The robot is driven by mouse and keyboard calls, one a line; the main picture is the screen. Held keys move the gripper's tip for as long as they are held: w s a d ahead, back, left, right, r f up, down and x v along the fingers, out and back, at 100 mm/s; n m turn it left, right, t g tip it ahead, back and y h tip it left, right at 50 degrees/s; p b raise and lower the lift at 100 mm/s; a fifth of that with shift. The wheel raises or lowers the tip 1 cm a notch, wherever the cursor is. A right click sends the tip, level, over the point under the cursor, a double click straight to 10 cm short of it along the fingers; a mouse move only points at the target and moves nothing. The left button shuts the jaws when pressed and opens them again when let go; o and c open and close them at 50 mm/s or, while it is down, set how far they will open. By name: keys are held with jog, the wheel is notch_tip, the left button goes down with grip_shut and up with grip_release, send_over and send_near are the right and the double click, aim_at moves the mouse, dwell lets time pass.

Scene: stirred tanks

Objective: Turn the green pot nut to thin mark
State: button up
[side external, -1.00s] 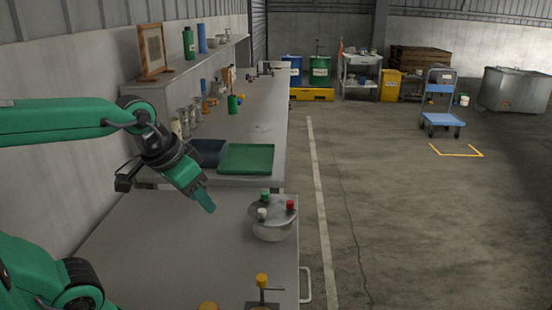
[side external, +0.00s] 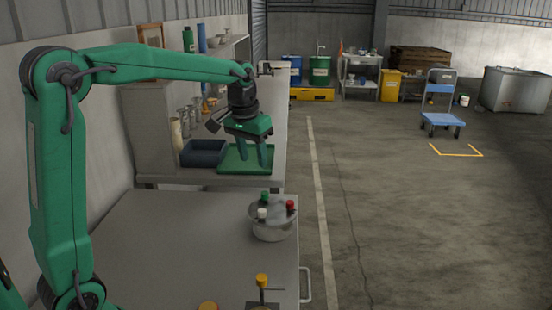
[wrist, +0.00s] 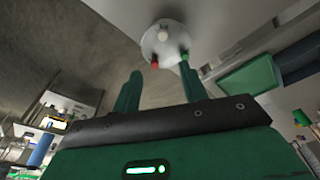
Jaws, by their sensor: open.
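A round grey metal pot (side external: 273,226) stands on the near grey bench, with a green nut (side external: 264,197), a white nut (side external: 262,213) and a red nut (side external: 290,205) on its lid. The wrist view shows the lid (wrist: 158,46), green nut (wrist: 184,57), red nut (wrist: 154,62) and white nut (wrist: 164,30) beyond my fingertips. The thin mark cannot be made out.
A yellow-topped post on a dark base (side external: 262,281) stands at the bench's front. A green tray (side external: 233,166) and a dark blue bin (side external: 203,153) sit on the farther bench. The near bench (side external: 165,235) is clear left of the pot.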

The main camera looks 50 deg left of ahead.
jog(key=n+g, duration=0.1)
jog(key=g, duration=0.1)
send_over(265, 193)
notch_tip(265, 193, down, 10)
jog(key=shift+w+a, duration=0.1)
jog(key=shift+f, duration=3.9)
grip_shut()
